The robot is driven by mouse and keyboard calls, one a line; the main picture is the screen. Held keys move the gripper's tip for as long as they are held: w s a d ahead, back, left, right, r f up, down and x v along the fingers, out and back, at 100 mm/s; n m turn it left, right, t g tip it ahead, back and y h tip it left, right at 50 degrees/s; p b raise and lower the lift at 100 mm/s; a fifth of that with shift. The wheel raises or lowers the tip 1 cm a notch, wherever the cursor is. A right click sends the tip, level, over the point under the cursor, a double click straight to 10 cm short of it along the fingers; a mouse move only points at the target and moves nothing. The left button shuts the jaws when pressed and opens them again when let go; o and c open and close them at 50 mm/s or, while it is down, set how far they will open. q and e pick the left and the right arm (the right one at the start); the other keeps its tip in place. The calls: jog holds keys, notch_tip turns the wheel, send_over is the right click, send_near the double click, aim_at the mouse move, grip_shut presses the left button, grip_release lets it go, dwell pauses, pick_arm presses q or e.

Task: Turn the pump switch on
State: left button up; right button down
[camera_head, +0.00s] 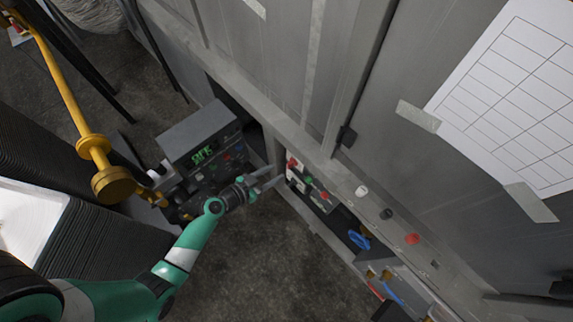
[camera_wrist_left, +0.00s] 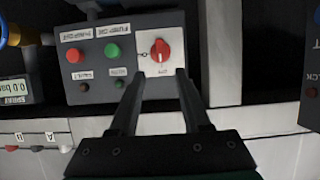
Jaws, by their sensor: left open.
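The pump switch is a red rotary knob (camera_wrist_left: 159,50) on a white plate, on a dark grey panel (camera_wrist_left: 75,92). It also shows in the head view as a small red knob (camera_head: 292,162). My left gripper (camera_head: 270,180) faces it from the left. In the left wrist view my left gripper (camera_wrist_left: 160,75) is open and empty, with its fingertips just below the knob, one to each side. A gap seems to remain, but contact cannot be told. A green button (camera_wrist_left: 112,50) and a red button (camera_wrist_left: 72,55) sit beside the switch. My right gripper is not in view.
A yellow pipe (camera_head: 65,85) runs at upper left. A blue handle (camera_head: 359,240) lies farther along the cabinet (camera_head: 240,40). A paper sheet (camera_head: 510,90) is taped up right. The floor (camera_head: 245,270) is open.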

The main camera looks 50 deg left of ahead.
aim_at(288, 164)
pick_arm(q)
jog(key=b+x, duration=0.1)
jog(key=x, duration=0.6)
jog(key=shift+r+b, duration=0.1)
jog(key=shift+b, duration=0.25)
jog(key=shift+s, duration=0.1)
grip_shut()
